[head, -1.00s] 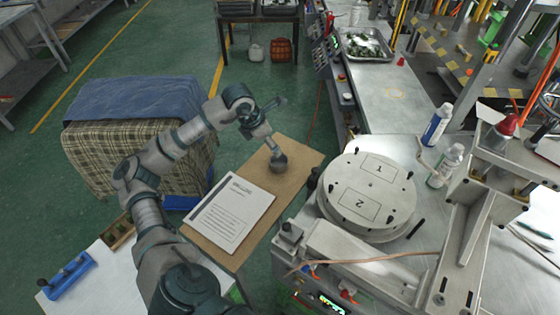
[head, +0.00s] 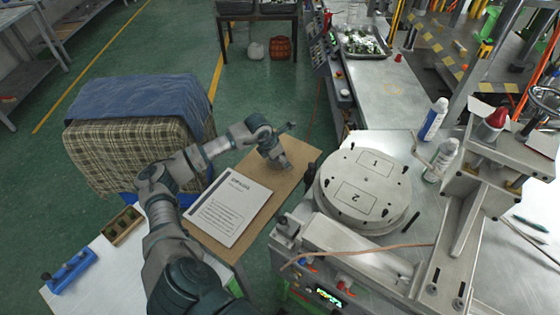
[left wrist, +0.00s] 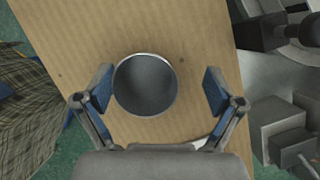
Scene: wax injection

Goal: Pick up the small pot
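The small pot (left wrist: 145,86) is round and grey with a dark inside, seen from above in the left wrist view. It stands on the brown board (left wrist: 190,35). My left gripper (left wrist: 158,92) is open, with one blue-padded finger on each side of the pot; the left finger is close to the rim and a wider gap shows on the right. In the head view my left gripper (head: 284,166) points down over the far part of the board and hides most or all of the pot. My right gripper is in neither view.
A white printed booklet (head: 229,206) lies on the board nearer to me. The round machine plate (head: 385,185) marked 1 and 2 stands to the right. A blue holder (head: 70,272) and a wooden box (head: 122,226) are at the left.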

